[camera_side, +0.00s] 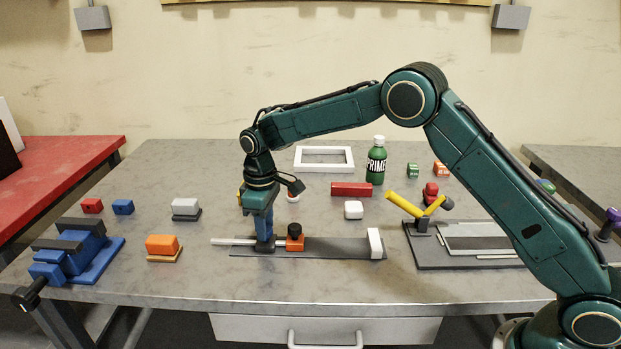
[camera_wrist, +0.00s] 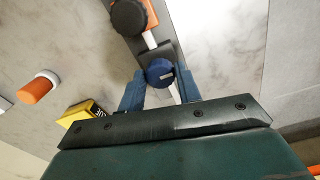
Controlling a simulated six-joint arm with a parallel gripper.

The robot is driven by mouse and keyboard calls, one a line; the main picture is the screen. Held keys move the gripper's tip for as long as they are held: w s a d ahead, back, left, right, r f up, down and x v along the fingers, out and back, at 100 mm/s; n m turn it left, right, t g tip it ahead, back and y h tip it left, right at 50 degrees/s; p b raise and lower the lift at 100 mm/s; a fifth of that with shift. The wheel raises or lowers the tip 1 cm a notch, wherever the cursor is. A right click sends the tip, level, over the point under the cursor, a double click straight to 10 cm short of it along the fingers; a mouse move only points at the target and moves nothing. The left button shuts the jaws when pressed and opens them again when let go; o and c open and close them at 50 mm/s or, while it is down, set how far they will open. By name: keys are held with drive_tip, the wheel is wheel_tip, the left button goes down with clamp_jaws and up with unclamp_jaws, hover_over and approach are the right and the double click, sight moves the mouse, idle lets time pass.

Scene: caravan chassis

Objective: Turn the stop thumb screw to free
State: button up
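A blue round knob with a small pale mark (camera_wrist: 160,72) sits on a dark block between my fingertips in the wrist view. My gripper (camera_side: 264,246), with blue fingers, points straight down at the left part of the dark rail fixture (camera_side: 335,248). The fingers stand apart, one on each side of the knob (camera_wrist: 160,84); whether they press on it is unclear. In the side view the fingers hide the knob. A black knob (camera_side: 295,230) tops an orange block (camera_side: 295,244) just right of my gripper; the black knob also shows in the wrist view (camera_wrist: 128,17).
A white rod (camera_side: 232,241) sticks out left of the rail, and a white end block (camera_side: 375,243) stands at its right end. A blue vise (camera_side: 85,250) is at the left, a grey plate with yellow handles (camera_side: 430,255) at the right. A green bottle (camera_side: 376,163) stands behind.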

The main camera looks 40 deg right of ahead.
drive_tip(key=o, duration=0.3)
drive_tip(key=shift+o, duration=0.2)
drive_tip(key=shift+r, duration=0.15)
wheel_tip(320, 180, up, 14)
drive_tip(key=shift+f, duration=0.2)
idle(0.5)
drive_tip(key=shift+r, duration=0.1)
